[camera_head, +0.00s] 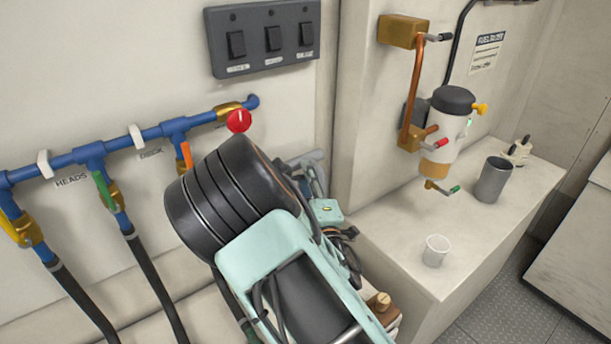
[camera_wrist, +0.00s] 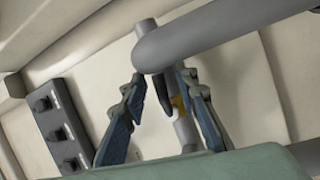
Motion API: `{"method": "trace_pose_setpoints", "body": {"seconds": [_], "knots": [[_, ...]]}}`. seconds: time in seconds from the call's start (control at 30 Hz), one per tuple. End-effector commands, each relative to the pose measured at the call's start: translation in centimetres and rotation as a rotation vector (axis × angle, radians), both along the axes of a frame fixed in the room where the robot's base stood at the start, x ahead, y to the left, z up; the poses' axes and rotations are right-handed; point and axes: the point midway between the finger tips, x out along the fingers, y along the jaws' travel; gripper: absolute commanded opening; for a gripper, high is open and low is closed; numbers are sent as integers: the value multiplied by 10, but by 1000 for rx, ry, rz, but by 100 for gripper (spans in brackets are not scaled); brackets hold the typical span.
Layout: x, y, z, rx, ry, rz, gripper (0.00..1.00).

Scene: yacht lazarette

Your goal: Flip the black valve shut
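In the wrist view, a black valve handle (camera_wrist: 163,92) hangs below a thick grey pipe (camera_wrist: 225,30). A bit of yellow brass (camera_wrist: 178,103) shows beside it on a thinner upright grey pipe. My gripper (camera_wrist: 165,90) is open, with one finger on each side of the black handle. I see no clear contact between the fingers and the handle. In the head view, my arm covers this handle, and only part of the grey pipe (camera_head: 306,157) shows behind my wrist. My fingers are mostly hidden there.
Blue pipes (camera_head: 70,158) with coloured valve levers and black hoses line the left wall. A switch panel (camera_head: 264,38) hangs above.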

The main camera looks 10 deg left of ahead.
Motion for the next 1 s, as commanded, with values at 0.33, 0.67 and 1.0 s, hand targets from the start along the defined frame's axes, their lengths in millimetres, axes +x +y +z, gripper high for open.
{"method": "trace_pose_setpoints", "body": {"seconds": [0.33, 0.67, 1.0], "knots": [[0, 0, 0, 0, 0, 0, 10], [0, 0, 0, 1, 2, -1, 0], [-1, 0, -5, 73, 81, -1, 0]]}}
